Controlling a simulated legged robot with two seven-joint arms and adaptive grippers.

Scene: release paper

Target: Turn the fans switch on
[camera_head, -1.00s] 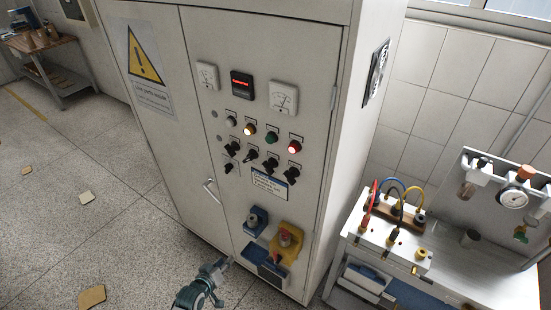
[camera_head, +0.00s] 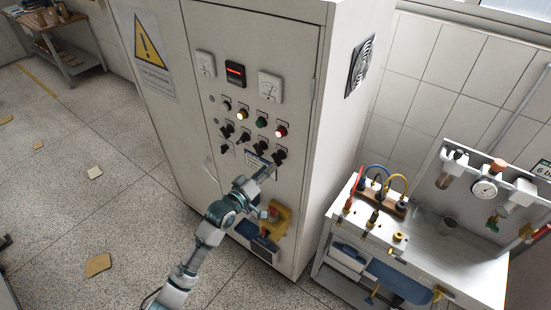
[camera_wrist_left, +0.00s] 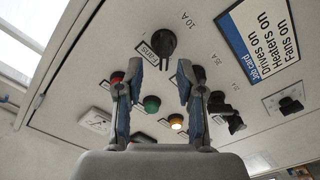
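The fans switch is a black rotary knob (camera_wrist_left: 157,44) with a "Fans" label (camera_wrist_left: 147,56) beside it in the left wrist view. In the head view I take it to be the rightmost large black knob (camera_head: 279,156), below the red lamp (camera_head: 281,131). My left gripper (camera_wrist_left: 152,72) is open, its two fingers apart with nothing between them. The knob lies beyond the fingertips, roughly centred across the gap, with no visible contact. In the head view the left gripper (camera_head: 266,173) is at the panel, just below that knob. My right gripper is in neither view.
Other black knobs (camera_head: 244,137) sit close by on the grey cabinet (camera_head: 308,215). A job card (camera_wrist_left: 260,35) reads drives, heaters and fans on. A yellow box with a red knob (camera_head: 273,213) is below my arm. A workbench (camera_head: 455,265) stands at the right.

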